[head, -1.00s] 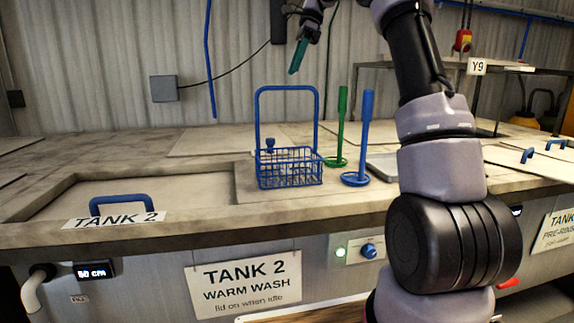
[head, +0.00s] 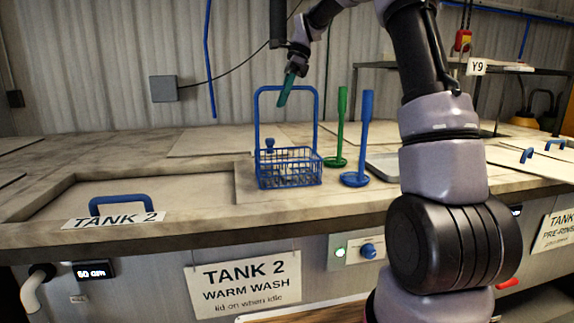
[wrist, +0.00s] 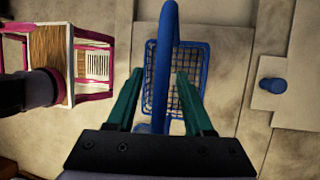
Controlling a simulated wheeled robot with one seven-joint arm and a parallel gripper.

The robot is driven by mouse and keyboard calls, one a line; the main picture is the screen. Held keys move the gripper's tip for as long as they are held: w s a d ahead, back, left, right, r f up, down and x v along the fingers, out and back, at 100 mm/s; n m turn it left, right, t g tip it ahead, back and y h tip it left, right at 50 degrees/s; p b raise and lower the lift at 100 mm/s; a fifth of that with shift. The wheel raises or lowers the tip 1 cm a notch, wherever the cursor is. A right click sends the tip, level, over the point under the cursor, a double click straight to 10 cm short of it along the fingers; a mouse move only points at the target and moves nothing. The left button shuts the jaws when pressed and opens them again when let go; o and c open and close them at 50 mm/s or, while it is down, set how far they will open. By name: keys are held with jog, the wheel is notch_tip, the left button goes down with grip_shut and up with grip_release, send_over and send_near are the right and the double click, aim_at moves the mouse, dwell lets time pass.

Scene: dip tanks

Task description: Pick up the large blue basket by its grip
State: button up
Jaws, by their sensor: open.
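The large blue basket (head: 289,182) is a wire basket standing upright on the bench, with a tall hoop handle. Its grip (head: 268,89) is the hoop's top bar. My gripper (head: 284,100) has green fingers pointing down and overlaps the top bar in the head view. In the wrist view my gripper (wrist: 159,74) is open, and the blue grip (wrist: 166,40) passes between the two fingers with space on both sides. The basket's mesh (wrist: 190,58) shows below the fingers. Nothing is held. Exact finger depth around the bar is hard to tell.
A green ladle-like tool (head: 342,125) and a blue one (head: 366,130) stand just right of the basket. Tank 2's lid (head: 180,190) with a blue handle (head: 121,204) lies left. A pink-framed stand (wrist: 95,38) shows at left in the wrist view.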

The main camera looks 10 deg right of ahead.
jog(key=shift+f, duration=0.25)
dwell(0.6)
grip_shut()
jog(key=shift+r, duration=0.1)
dwell(1.2)
